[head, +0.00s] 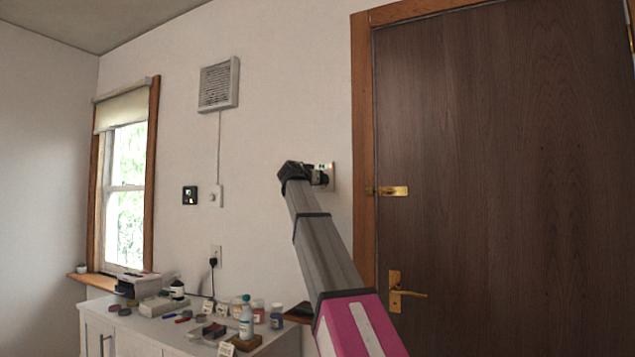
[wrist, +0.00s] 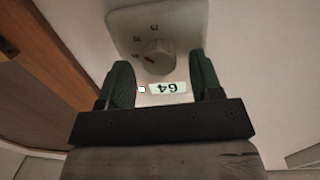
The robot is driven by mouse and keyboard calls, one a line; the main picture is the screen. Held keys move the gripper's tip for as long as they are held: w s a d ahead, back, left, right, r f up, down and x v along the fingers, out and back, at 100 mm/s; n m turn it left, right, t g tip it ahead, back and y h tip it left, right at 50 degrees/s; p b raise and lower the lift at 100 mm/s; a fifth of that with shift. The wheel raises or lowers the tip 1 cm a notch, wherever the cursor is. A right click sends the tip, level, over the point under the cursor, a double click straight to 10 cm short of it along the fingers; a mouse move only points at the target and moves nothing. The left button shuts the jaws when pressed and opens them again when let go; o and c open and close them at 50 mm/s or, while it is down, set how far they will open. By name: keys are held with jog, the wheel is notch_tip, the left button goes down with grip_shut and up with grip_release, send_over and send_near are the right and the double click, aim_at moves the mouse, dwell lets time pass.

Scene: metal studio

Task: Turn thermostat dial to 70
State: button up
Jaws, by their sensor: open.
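The thermostat is a pale plate (wrist: 190,22) on the wall, with a round, ridged dial (wrist: 157,57) and printed marks around one side of it. A small white strip (wrist: 168,87) shows dark digits, upside down in the wrist view; they seem to read 64. My gripper (wrist: 160,68) is open, its two dark green fingers apart on either side of the dial; I cannot tell whether either touches it. In the head view, my gripper (head: 320,178) is at the thermostat plate (head: 331,176), mostly hiding it and the dial.
A brown door (head: 500,150) with a brass latch (head: 390,191) and handle (head: 400,292) is close to the right. A black panel (head: 190,195) and a vent (head: 218,85) are on the wall to the left. A cabinet (head: 125,340) below holds bottles and small items.

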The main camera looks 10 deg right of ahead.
jog(key=v, duration=1)
jog(key=shift+s, duration=0.2)
jog(key=shift+a, duration=0.2)
